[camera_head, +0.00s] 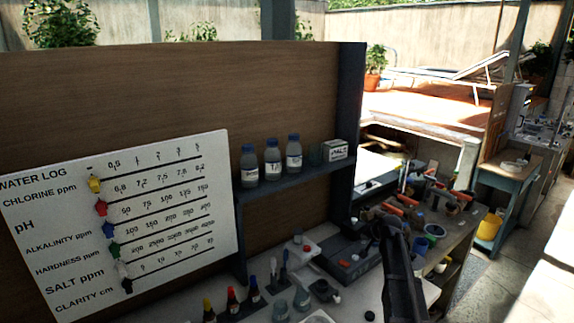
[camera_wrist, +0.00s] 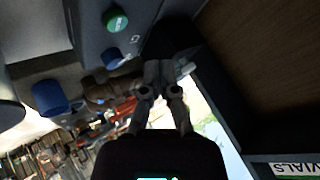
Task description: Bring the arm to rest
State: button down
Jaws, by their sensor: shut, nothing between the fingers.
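My arm (camera_head: 398,275) rises from the bottom right of the head view. My gripper (camera_head: 380,228) is at its upper end, in front of the crowded side bench. In the wrist view my gripper (camera_wrist: 158,72) shows its dark fingers together, with nothing held between them. A grey surface with a green round cap (camera_wrist: 115,19) and a blue round part (camera_wrist: 111,57) lies beyond the fingers. I cannot tell the exact gap between the fingers and these things.
A water log board (camera_head: 120,225) leans at the left. Several bottles (camera_head: 272,157) stand on a dark shelf (camera_head: 290,180). Dropper bottles (camera_head: 232,300) and a grey case (camera_head: 350,258) are on the white counter. The side bench is cluttered; the paved floor (camera_head: 490,285) at right is clear.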

jog(key=s+a+f+n+g, duration=0.1)
jog(key=s+a, duration=0.4)
jog(key=s, duration=0.5)
jog(key=s+a+f+n+g+h, duration=0.1)
jog(key=s+a+f+n+g, duration=0.1)
jog(key=s+a, duration=0.4)
jog(key=s+a+f+n+g, duration=0.2)
jog(key=s+a+g, duration=0.3)
jog(key=s, duration=1.1)
jog(key=shift+s+a+f+n+g+h, duration=0.1)
jog(key=shift+a+n+g+h, duration=0.2)
jog(key=shift+a+n, duration=0.45)
jog(key=shift+d, duration=0.2)
